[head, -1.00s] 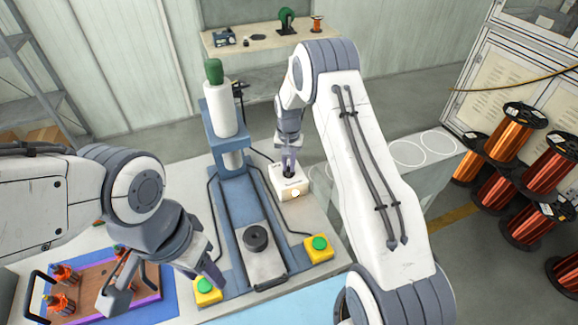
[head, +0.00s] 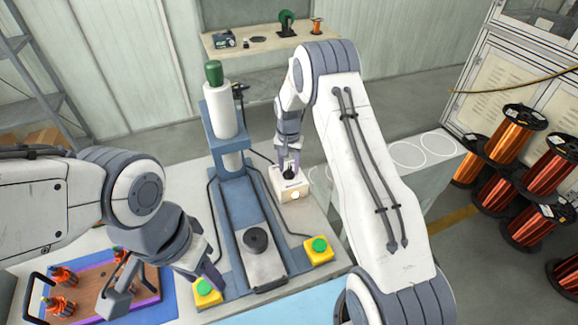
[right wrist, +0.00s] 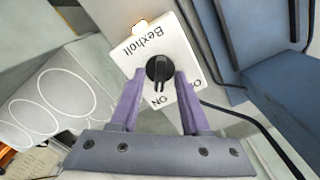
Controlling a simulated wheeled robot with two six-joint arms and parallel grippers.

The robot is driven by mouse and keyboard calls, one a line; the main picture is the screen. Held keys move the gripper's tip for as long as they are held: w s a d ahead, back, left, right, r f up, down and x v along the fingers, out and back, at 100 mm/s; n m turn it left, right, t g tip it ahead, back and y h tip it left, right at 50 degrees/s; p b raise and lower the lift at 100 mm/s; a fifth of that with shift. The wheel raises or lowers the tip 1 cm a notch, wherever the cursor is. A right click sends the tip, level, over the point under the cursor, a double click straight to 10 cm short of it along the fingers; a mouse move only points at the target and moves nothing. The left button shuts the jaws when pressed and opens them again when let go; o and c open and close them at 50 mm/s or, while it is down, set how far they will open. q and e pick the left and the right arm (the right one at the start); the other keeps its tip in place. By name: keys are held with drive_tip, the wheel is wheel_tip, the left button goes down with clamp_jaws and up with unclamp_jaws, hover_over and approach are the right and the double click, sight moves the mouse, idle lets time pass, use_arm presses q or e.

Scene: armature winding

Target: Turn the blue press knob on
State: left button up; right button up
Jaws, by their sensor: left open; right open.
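The blue press (head: 226,135) stands upright in the head view. To its right is a white switch box (head: 288,188), labelled "Bexholt" in the right wrist view (right wrist: 158,42). Its black knob (right wrist: 159,70) has its pointer toward the "ON" mark, away from the "O" mark. A small lamp on the box (head: 296,195) glows. My right gripper (right wrist: 159,76) is open, with one purple finger on each side of the knob and gaps between. My left gripper (head: 160,295) is open and empty, at the lower left near a green button.
Green buttons on yellow boxes stand at the press's front left (head: 207,290) and front right (head: 319,248). A tray with orange-wound parts (head: 90,292) lies at the lower left. Cables run beside the press. Copper spools (head: 507,140) stand far right.

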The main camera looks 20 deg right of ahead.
sight(289, 169)
wheel_tip(289, 169, up, 10)
drive_tip(key=b, duration=0.2)
drive_tip(key=shift+r, duration=0.25)
idle(0.3)
drive_tip(key=s+a+r+n+t, duration=0.15)
drive_tip(key=s+n, duration=0.25)
drive_tip(key=s, duration=0.8)
drive_tip(key=s+a+r+n+t, duration=0.1)
drive_tip(key=s+a+n, duration=0.2)
drive_tip(key=s, duration=0.9)
drive_tip(key=s+a+r+n+g, duration=0.1)
drive_tip(key=s+a+r+n, duration=0.2)
drive_tip(key=s+a, duration=0.3)
drive_tip(key=s+a+r+n+g+y, duration=0.1)
drive_tip(key=s+a+r+n, duration=0.2)
drive_tip(key=s+a, duration=0.3)
drive_tip(key=shift+s+a+n, duration=0.35)
drive_tip(key=shift+a+n, duration=0.25)
